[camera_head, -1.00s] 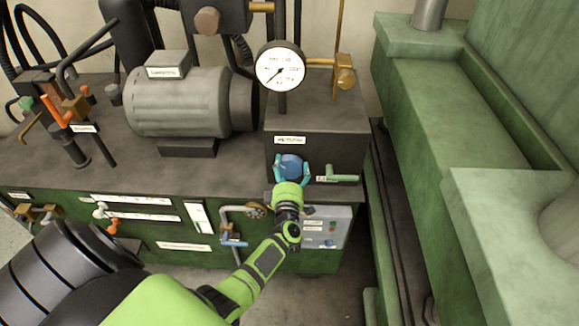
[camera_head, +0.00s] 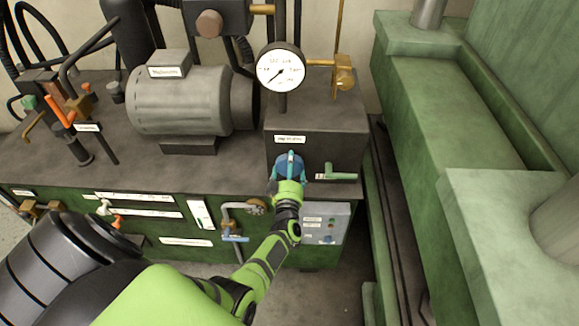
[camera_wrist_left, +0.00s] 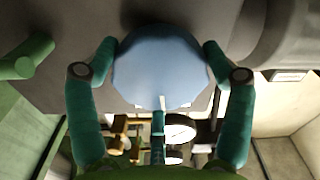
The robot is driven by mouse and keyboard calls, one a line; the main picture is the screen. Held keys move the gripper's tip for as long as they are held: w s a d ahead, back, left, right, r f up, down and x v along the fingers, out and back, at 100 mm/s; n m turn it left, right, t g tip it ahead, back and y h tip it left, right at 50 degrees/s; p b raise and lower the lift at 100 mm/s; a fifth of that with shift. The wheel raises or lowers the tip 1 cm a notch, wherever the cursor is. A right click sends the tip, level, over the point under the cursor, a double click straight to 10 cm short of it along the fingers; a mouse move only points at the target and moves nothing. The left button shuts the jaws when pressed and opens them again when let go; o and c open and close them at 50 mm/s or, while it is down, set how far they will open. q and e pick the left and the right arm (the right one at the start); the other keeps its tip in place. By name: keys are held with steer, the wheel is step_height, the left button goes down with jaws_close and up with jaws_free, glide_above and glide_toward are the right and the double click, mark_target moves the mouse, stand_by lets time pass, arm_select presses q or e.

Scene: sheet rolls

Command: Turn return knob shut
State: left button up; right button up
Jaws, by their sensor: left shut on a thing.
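The blue round knob (camera_head: 283,162) sits on the front of the dark box under a white label. It also shows in the left wrist view as a pale blue faceted disc (camera_wrist_left: 160,68) with a small white mark at its lower edge. My left gripper (camera_head: 290,168) is shut on it; in the wrist view its teal fingers (camera_wrist_left: 160,48) touch opposite sides of the knob. The gripper hides part of the knob in the head view. I cannot read the label above it. My right gripper is not in view.
A green lever handle (camera_head: 341,176) sticks out just right of the knob. A round pressure gauge (camera_head: 280,68) stands above the box, beside brass fittings (camera_head: 343,78). A grey motor (camera_head: 178,100) is at left. A green machine bed (camera_head: 440,110) stands to the right.

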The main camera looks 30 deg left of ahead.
arm_select(q)
steer(key=shift+a+r+m, duration=0.1)
steer(key=shift+r+m, duration=0.1)
steer(key=shift+m, duration=0.2)
steer(key=o, duration=1)
steer(key=shift+o, duration=0.2)
steer(key=shift+f, duration=0.1)
steer(key=v, duration=0.7)
steer(key=shift+s, duration=0.15)
